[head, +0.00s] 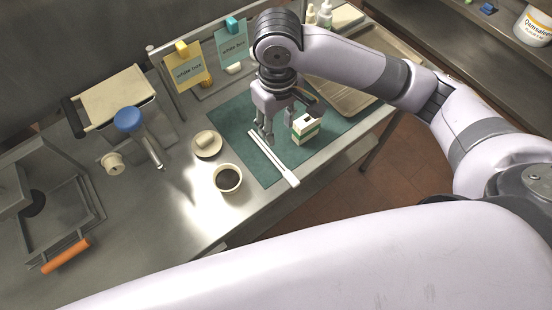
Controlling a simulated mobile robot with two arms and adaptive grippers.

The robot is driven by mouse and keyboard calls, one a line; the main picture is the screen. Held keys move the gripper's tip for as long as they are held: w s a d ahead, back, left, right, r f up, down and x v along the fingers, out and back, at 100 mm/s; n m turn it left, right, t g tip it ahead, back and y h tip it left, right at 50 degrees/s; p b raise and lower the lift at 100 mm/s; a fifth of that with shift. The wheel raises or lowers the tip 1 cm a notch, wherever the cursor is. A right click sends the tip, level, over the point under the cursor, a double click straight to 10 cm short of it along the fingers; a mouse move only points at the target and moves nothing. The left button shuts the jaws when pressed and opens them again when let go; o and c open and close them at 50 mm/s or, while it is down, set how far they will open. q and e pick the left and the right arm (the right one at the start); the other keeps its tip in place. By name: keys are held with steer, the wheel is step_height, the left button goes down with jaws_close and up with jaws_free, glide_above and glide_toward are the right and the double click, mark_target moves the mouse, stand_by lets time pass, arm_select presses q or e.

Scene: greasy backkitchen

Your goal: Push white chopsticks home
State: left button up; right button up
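The white chopsticks (270,155) lie side by side, slanting across the teal mat (228,115). Their near end reaches the mat's front edge, close to a small white piece (292,180) that I cannot make out clearly. My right gripper (262,135) points down over the mat at the far end of the chopsticks. Its fingertips are close to that end; whether they touch it is unclear. The finger gap is too small to judge. My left gripper is not in view.
A green and white carton (305,128) stands just right of the chopsticks. A cup of dark liquid (227,178) and a saucer (207,144) stand left of the mat. Label cards (188,68) stand behind. A tray (345,95) lies at the right.

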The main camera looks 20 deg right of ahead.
steer(key=p, duration=0.1)
glide_above(275, 159)
steer(key=f, duration=0.9)
steer(key=shift+s+d+f, duration=0.15)
steer(key=shift+s+d, duration=0.05)
steer(key=shift+s, duration=0.05)
steer(key=f, duration=0.2)
steer(key=f+p, duration=0.1)
steer(key=f, duration=0.1)
steer(key=shift+w+a+f, duration=0.15)
steer(key=shift+a+f, duration=0.05)
steer(key=shift+f, duration=0.6)
steer(key=shift+c, duration=0.6)
steer(key=c, duration=0.8)
